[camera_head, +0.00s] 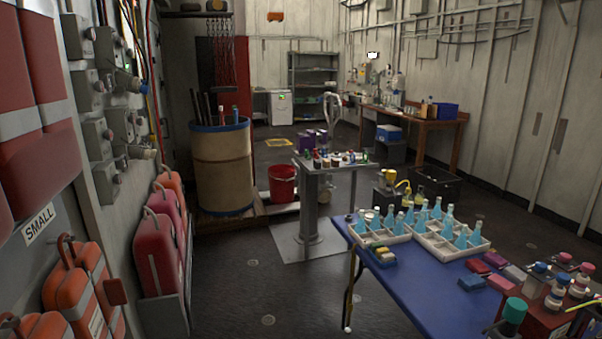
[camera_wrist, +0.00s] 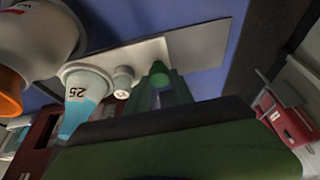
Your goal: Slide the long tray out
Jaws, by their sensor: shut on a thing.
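In the wrist view my green gripper (camera_wrist: 162,88) reaches up from the bottom and is shut on the edge of a pale grey-white long tray (camera_wrist: 200,48). The hold itself is partly hidden by my gripper. A flask of blue liquid marked 25 (camera_wrist: 82,100) is close on the left of the fingers, with a small white cap-like piece (camera_wrist: 122,82) between. In the head view two shallow white trays (camera_head: 448,254) with blue bottles (camera_head: 436,209) stand on the blue table. My gripper does not show there, and I cannot tell which tray it holds.
A large white container with an orange end (camera_wrist: 10,90) crowds the wrist view's left. A red box (camera_wrist: 285,118) is at its right. On the blue table (camera_head: 400,300) are coloured blocks (camera_head: 380,256) and, at right, capped bottles (camera_head: 556,292).

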